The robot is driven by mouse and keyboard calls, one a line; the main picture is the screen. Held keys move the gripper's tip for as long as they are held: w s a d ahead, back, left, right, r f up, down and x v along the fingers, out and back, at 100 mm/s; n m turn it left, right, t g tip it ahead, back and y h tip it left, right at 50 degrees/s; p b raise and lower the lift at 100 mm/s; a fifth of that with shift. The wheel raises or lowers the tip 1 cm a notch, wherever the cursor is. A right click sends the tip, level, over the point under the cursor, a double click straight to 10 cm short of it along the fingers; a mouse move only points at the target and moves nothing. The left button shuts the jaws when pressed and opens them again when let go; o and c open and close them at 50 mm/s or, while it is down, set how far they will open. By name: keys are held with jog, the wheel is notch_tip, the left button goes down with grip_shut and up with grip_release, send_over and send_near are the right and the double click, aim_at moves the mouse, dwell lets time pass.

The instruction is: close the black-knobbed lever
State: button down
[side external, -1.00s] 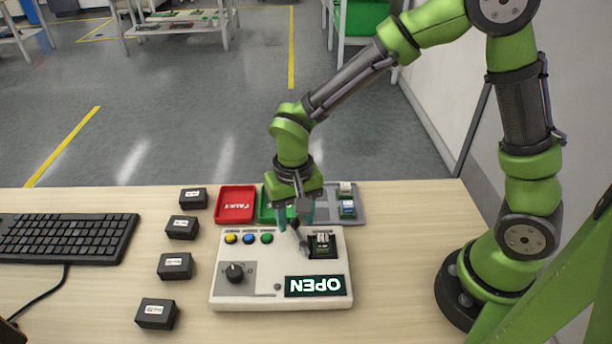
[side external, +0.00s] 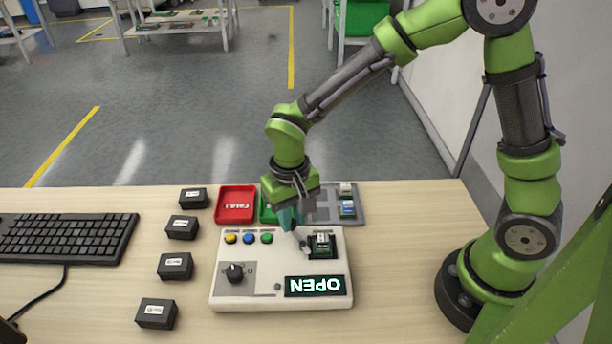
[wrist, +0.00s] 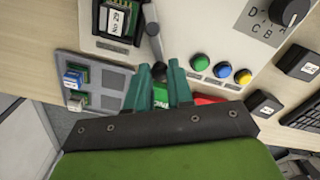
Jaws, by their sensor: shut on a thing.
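The test box (side external: 220,265) lies on the table with its display (side external: 315,286) reading OPEN, upside down in the side view. The grey lever (side external: 300,241) stands tilted beside the socket (side external: 322,246), which holds a small labelled board. In the wrist view the lever (wrist: 151,26) reaches down toward my teal fingertips. My gripper (side external: 291,222) is low over the back edge of the box, shut on the lever's end. Its fingers also show in the wrist view (wrist: 160,72). The black knob is mostly hidden at the fingers.
Yellow, blue and green buttons (side external: 267,238) and a dial (side external: 235,272) are on the box. Behind it are a red tray (side external: 235,191), a green tray (side external: 266,213) and a grey tray (side external: 358,212) with small boards. Several black boxes (side external: 175,266) and a keyboard (side external: 66,235) stand left.

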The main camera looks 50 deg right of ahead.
aim_at(281, 249)
jog(key=n, duration=0.2)
jog(key=a+n, duration=0.1)
jog(key=n, duration=0.1)
jog(key=a+n, duration=0.1)
jog(key=n, duration=0.1)
jog(key=shift+a, duration=0.2)
jog(key=n, duration=0.2)
jog(key=a+n, duration=0.1)
jog(key=shift+s+n, duration=0.25)
jog(key=shift+n, duration=0.15)
jog(key=shift+s+a+n, duration=0.15)
jog(key=shift+a+n, duration=0.1)
jog(key=shift+n, duration=0.4)
jog(key=shift+s+a+n, duration=0.15)
jog(key=shift+a+n, duration=0.05)
jog(key=shift+n, duration=0.45)
jog(key=c, duration=1)
grip_release()
jog(key=shift+r, duration=0.1)
notch_tip(281, 249, up, 17)
jog(key=shift+f, duration=0.1)
